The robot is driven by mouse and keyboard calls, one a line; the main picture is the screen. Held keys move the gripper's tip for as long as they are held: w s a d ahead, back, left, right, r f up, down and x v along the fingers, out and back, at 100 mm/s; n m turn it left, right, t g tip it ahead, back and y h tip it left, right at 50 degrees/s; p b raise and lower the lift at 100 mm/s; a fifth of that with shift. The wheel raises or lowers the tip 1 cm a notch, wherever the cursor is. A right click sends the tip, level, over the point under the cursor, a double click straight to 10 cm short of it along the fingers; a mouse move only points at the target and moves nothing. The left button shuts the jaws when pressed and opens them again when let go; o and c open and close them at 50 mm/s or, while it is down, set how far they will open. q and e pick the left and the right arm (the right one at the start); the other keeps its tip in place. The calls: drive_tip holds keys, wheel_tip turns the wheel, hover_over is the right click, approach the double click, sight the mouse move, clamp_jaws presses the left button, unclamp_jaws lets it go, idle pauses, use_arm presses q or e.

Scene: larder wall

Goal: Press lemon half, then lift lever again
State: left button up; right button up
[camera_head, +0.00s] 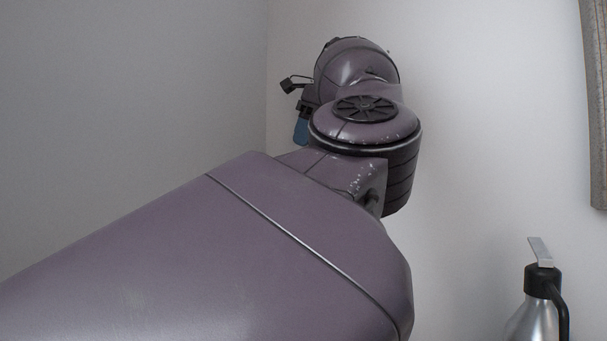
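My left arm comes in from the lower left and fills much of the view. Its gripper (301,118) is mostly hidden behind the purple wrist; only some black parts and a small blue piece show beside the wrist. I cannot tell if its fingers are open or shut, or if they hold anything. My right gripper is not in view. No lemon half shows, and I cannot make out a lemon press or its lever for certain.
A silver flask (536,320) with a black collar, black handle and flat grey piece on top stands at the lower right, cut off below. A framed edge (597,100) hangs at the upper right. Plain walls meet in a corner behind my arm.

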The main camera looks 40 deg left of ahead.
use_arm(q)
drive_tip(key=b+x, duration=0.1)
drive_tip(key=x, duration=0.4)
drive_tip(key=shift+a+f, duration=0.1)
drive_tip(key=shift+f, duration=0.05)
drive_tip(key=shift+s+a+f, duration=0.2)
drive_tip(key=shift+a+f, duration=0.05)
drive_tip(key=shift+f, duration=0.2)
clamp_jaws()
